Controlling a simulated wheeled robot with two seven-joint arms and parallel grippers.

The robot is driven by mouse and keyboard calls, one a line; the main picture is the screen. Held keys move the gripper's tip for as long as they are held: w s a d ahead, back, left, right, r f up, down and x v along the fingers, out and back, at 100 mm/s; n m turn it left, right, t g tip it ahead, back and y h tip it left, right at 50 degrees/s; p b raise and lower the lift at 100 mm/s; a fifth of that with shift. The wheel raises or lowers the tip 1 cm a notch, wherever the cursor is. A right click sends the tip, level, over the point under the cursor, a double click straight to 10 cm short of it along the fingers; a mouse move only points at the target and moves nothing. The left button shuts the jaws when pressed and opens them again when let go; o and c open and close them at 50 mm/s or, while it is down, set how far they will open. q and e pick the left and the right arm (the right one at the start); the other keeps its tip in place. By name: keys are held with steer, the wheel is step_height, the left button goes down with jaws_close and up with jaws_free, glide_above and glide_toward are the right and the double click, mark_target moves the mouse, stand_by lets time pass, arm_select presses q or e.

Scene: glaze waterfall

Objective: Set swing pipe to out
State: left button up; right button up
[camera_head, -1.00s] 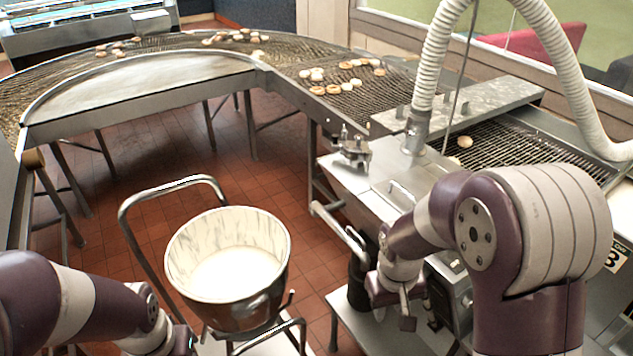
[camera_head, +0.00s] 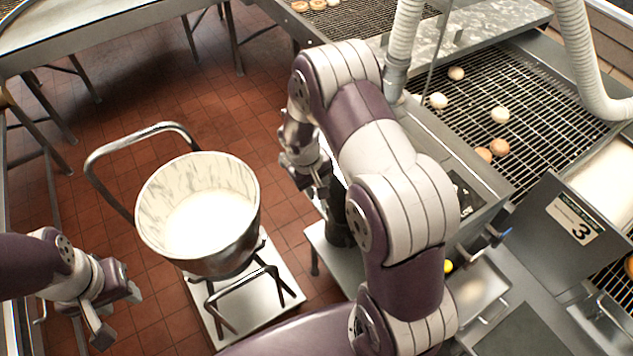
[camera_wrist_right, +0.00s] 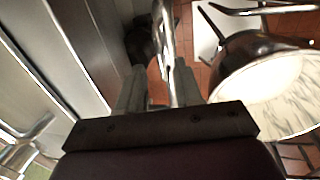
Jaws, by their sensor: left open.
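The swing pipe is a bright metal tube (camera_wrist_right: 168,48), seen in the right wrist view in line with the gap between the fingers of my right gripper (camera_wrist_right: 158,85). It appears close to or against the right-hand finger; I cannot tell whether the fingers grip it. In the head view my right arm covers most of the pipe, and the right gripper (camera_head: 318,172) is partly hidden beside the machine. My left gripper (camera_head: 118,312) is open and empty at the lower left, apart from the bowl.
A metal bowl of white glaze (camera_head: 207,213) stands on a wheeled stand with a tubular handle (camera_head: 120,148). It also shows in the right wrist view (camera_wrist_right: 262,88). A mesh conveyor (camera_head: 545,115) carries several doughnuts at the right. Tiled floor is free around the stand.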

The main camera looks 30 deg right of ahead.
steer(key=shift+w+d+f, duration=0.1)
steer(key=shift+d+f, duration=0.2)
steer(key=shift+f, duration=0.45)
steer(key=shift+s+a+r, duration=0.2)
steer(key=shift+s+a, duration=0.25)
steer(key=shift+s, duration=0.15)
steer(key=shift+w, duration=0.15)
steer(key=c, duration=0.5)
steer(key=shift+w+d+f, duration=0.1)
steer(key=shift+d+f, duration=0.05)
steer(key=shift+d, duration=0.05)
jaws_close()
